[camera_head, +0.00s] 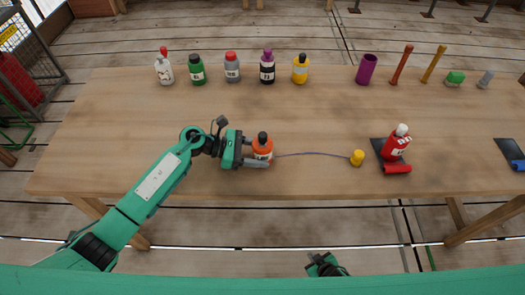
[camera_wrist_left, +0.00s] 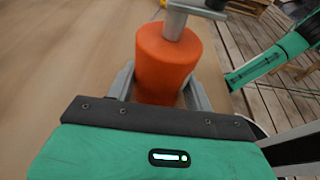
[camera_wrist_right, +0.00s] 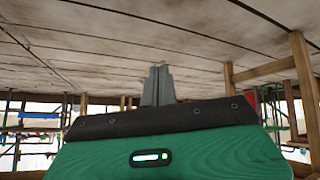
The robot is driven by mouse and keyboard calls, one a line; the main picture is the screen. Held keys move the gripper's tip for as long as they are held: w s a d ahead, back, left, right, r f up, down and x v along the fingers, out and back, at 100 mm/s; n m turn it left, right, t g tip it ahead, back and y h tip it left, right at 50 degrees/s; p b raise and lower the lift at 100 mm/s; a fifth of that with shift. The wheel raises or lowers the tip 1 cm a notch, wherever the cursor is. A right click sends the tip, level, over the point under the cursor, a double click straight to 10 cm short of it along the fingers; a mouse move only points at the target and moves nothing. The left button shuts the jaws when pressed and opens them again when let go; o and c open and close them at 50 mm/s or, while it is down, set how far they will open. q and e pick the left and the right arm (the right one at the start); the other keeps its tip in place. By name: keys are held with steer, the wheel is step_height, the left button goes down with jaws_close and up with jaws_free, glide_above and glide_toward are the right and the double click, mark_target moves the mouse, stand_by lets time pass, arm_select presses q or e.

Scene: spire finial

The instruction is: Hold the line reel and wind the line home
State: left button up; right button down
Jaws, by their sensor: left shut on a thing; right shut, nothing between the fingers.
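The line reel (camera_head: 262,151) is an orange body with a dark knob on top, standing on the table left of centre. My left gripper (camera_head: 257,162) is shut around its sides. In the left wrist view the orange reel (camera_wrist_left: 165,65) sits between the two fingers, with a grey crank (camera_wrist_left: 176,22) over its top. A thin bluish line (camera_head: 312,154) runs right from the reel across the table to a yellow end piece (camera_head: 357,158). My right gripper (camera_head: 324,265) is in front of the table, below its front edge, shut and empty; its closed fingers show in the right wrist view (camera_wrist_right: 158,86).
A red bottle (camera_head: 396,144) stands on a dark mat beside a red cylinder (camera_head: 397,169). Several bottles (camera_head: 232,68) line the back left; a purple cup (camera_head: 366,69) and sticks (camera_head: 402,64) stand back right. The middle tabletop (camera_head: 320,115) is clear.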

steer(key=w+a+r+n+t+y, duration=0.1)
steer(key=w+a+r+n+y, duration=0.45)
steer(key=w+a+r, duration=0.45)
steer(key=s+a+r+n+g+y, duration=0.3)
steer(key=a+r+n+g+y, duration=0.25)
steer(key=r, duration=0.45)
steer(key=s+d+r+n+g+h, duration=0.25)
steer(key=s+n+g, duration=0.3)
steer(key=s, duration=0.35)
steer(key=s+d+r+n+g+h, duration=0.2)
steer(key=s+n+g+h, duration=0.3)
steer(key=s, duration=0.4)
step_height(320, 180, up, 12)
steer(key=s+a+n+g+h, duration=0.1)
steer(key=n+g+h, duration=0.2)
steer(key=n, duration=0.1)
steer(key=w+a+r+m+t+h, duration=0.3)
steer(key=w+r+t, duration=0.7)
steer(key=w+r, duration=1.9)
step_height(320, 180, down, 8)
steer(key=w+a+n, duration=0.1)
steer(key=shift+w+f, duration=0.2)
steer(key=shift+w, duration=0.15)
